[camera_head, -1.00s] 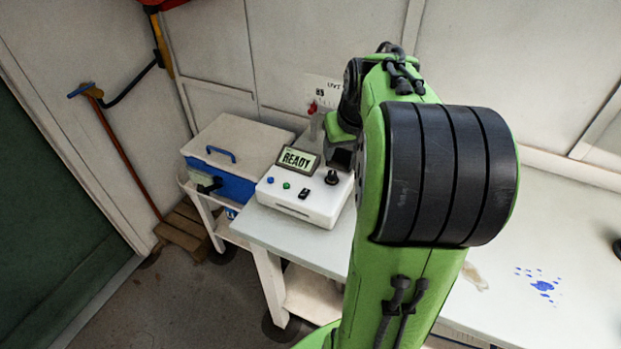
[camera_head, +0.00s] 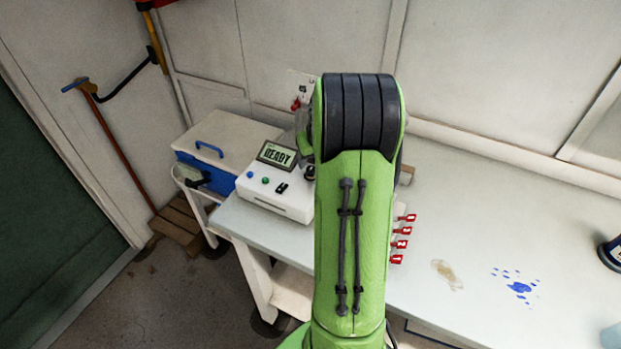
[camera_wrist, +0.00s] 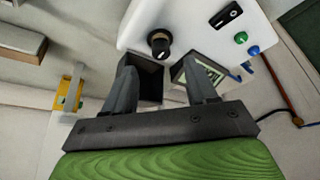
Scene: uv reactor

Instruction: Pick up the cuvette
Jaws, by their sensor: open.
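I cannot make out a cuvette for certain in either view. My gripper (camera_wrist: 158,70) is open and seen only in the wrist view, with nothing visible held between its fingers. Its fingers reach toward the white device (camera_wrist: 185,25), with a dark square opening (camera_wrist: 148,78) showing between them. In the head view my gripper is hidden behind my green arm. There the white device (camera_head: 283,202) stands at the table's left end, its screen (camera_head: 278,155) reading READY. A small pale upright piece with a yellow part (camera_wrist: 70,98) is left of the fingers in the wrist view.
Several red numbered tags (camera_head: 401,231) show just right of my arm on the white table (camera_head: 460,225). A blue box with a pale lid (camera_head: 222,140) stands left of the device. Blue splashes (camera_head: 518,286) and a brown stain (camera_head: 447,272) mark the table.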

